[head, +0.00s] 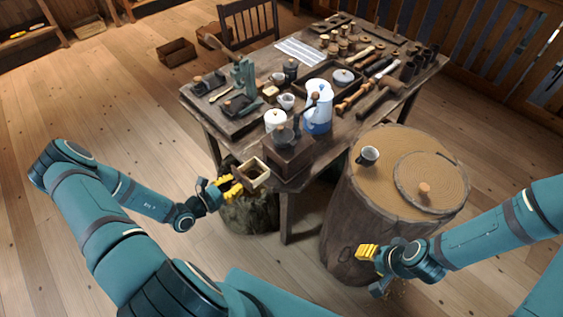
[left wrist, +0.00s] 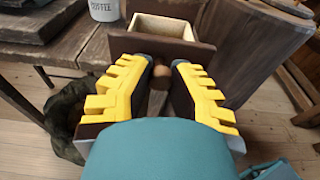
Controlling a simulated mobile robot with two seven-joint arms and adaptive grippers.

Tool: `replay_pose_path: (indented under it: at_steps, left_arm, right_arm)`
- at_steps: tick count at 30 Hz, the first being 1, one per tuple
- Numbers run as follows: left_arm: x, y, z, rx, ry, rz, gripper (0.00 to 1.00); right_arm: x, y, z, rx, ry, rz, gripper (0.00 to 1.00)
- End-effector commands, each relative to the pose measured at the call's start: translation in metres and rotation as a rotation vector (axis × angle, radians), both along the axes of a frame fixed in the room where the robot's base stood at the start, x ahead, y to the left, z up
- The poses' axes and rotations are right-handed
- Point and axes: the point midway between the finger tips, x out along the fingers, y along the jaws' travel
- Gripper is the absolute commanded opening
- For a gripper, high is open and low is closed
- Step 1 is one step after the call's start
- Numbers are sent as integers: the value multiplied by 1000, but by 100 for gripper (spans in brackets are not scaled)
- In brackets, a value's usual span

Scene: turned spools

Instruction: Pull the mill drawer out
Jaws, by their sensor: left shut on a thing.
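The mill (head: 287,157) is a dark wooden box with a dark metal top, at the near corner of the table. Its drawer (head: 252,172) stands out from the box toward the left, its hollow open on top. In the left wrist view the drawer (left wrist: 165,27) shows a pale inside and a dark front panel. My left gripper (head: 232,187) is at the drawer front. In the left wrist view its yellow fingers (left wrist: 160,78) are shut on the round brown drawer knob (left wrist: 159,72). My right gripper (head: 367,252) is apart, beside the big stump; its finger gap is unclear.
The wooden table (head: 225,130) holds a blue and white coffee pot (head: 318,108), a white lidded jar (head: 276,120) and many tools and spools.

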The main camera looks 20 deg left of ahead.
Motion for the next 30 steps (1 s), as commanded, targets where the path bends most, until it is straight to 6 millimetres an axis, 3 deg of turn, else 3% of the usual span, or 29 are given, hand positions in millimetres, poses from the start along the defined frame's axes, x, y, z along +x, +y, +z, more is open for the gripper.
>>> replay_pose_path:
  at_steps: [30]
  left_arm:
    - [16, 38, -4, 1, -2, 0, 0]
  right_arm:
    - [5, -2, -16, -2, -12, -10, 47]
